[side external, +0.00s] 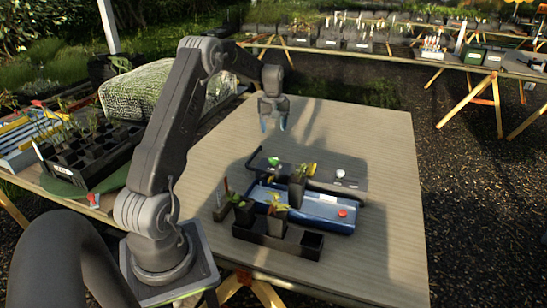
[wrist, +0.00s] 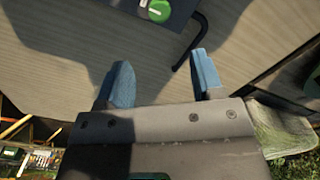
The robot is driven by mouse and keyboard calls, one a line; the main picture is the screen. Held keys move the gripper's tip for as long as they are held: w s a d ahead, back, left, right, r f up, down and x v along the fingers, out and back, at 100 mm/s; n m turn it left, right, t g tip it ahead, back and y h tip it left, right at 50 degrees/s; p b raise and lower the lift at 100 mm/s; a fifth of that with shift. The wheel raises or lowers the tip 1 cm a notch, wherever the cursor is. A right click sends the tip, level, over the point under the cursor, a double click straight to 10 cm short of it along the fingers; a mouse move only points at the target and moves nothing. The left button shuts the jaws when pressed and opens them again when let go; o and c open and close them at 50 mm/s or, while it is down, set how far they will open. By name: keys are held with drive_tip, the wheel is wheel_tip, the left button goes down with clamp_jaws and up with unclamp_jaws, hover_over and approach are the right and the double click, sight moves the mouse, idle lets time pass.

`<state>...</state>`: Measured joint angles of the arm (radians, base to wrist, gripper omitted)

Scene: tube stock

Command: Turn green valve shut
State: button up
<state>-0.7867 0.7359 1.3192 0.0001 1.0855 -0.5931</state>
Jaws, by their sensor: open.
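The green valve (side external: 273,161) is a small round knob on a dark panel (side external: 350,184) in the middle of the table. In the wrist view the green valve (wrist: 156,10) shows at the top edge, partly cut off, with a white mark across it. My gripper (side external: 273,123) is above the table, behind the panel in the side view, apart from the valve. In the wrist view my gripper (wrist: 161,60) has its two blue fingers spread with nothing between them.
A bent black pipe (wrist: 191,42) sticks out of the panel beside the valve. A white knob (side external: 340,173) sits further right. A blue tray (side external: 318,209) with a red knob (side external: 342,212) and a black trough (side external: 272,241) with potted plants stand in front. The table's right side is clear.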

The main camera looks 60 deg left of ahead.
sight(273, 158)
wheel_tip(273, 158, down, 13)
drive_tip(key=shift+d+r, duration=0.1)
drive_tip(key=shift+r, duration=0.1)
idle(0.3)
drive_tip(key=c, duration=0.9)
